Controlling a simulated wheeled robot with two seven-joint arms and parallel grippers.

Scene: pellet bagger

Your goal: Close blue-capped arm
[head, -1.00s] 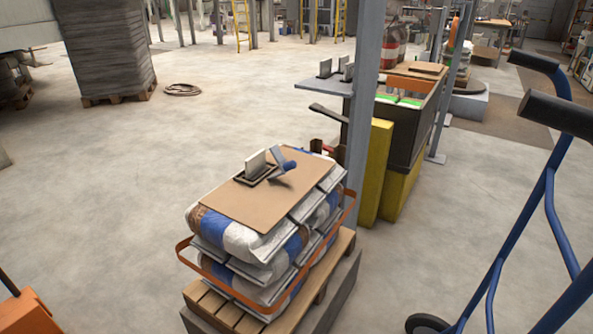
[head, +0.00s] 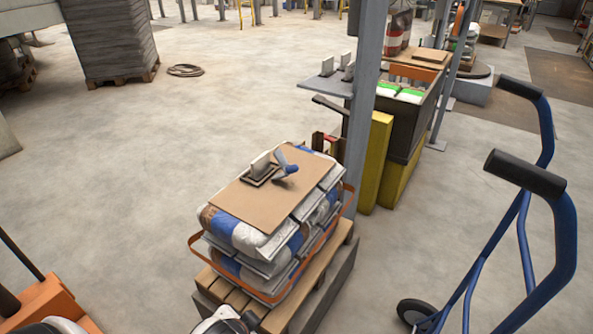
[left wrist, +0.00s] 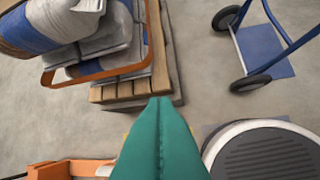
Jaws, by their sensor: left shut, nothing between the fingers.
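A small clamp-like device sits on the brown cardboard sheet (head: 250,205) on top of the bag stack. It has a dark base frame (head: 260,180), a pale upright plate (head: 261,164) and a blue-capped arm (head: 283,162). The arm stands raised and tilted off the base. My left gripper (left wrist: 160,102) shows teal at the bottom middle of the left wrist view; it is shut and empty. It is beside the pallet, apart from the bags, and the device is outside that view. A white and black part of mine shows at the head view's bottom edge. My right gripper is not visible.
White and blue bags (head: 240,235) lie stacked on a wooden pallet (head: 240,295), ringed by an orange strap (head: 250,291). A grey post (head: 362,110) stands behind it. A blue hand truck (head: 520,235) is at right, an orange machine (head: 50,305) at lower left. Floor left is clear.

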